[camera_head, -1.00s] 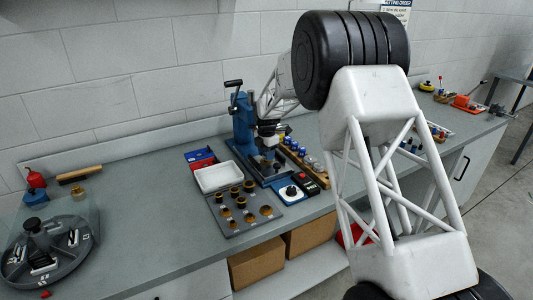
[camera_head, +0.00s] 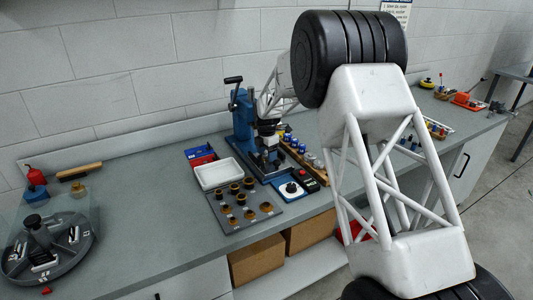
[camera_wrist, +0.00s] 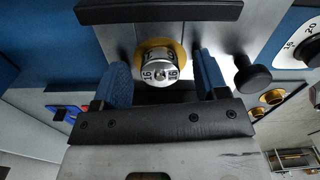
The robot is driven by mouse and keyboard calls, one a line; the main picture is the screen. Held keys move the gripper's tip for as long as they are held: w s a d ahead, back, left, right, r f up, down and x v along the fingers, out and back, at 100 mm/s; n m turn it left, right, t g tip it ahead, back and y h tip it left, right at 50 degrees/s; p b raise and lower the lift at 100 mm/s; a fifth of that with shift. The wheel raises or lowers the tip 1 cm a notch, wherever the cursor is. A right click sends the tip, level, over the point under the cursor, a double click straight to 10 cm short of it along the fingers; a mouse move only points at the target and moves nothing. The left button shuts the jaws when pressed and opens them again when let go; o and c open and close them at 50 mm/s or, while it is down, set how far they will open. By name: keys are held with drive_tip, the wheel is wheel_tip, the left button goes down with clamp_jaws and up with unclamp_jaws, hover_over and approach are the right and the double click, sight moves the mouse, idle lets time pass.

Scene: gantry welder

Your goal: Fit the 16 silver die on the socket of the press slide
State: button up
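The silver die (camera_wrist: 158,72), marked 16, is at the brass-coloured ring (camera_wrist: 181,50) on the press slide in the wrist view. The ring shows behind and around its far edge; I cannot tell how deeply the die sits. My gripper (camera_wrist: 162,82) has its two blue fingers on either side of the die, with a visible gap on each side. It is open and holds nothing. In the head view the blue press (camera_head: 243,122) stands on the bench, and my gripper and the die are too small or hidden there to make out.
In front of the press lie a grey plate (camera_head: 233,226) with several brass-ringed pieces, a white tray (camera_head: 217,174) and a white dial (camera_head: 291,190). A wooden rack (camera_head: 312,173) stands right of the press. A black knob (camera_wrist: 252,75) is close beside one finger.

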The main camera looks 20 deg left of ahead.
idle(0.3)
drive_tip(key=shift+r, duration=3.9)
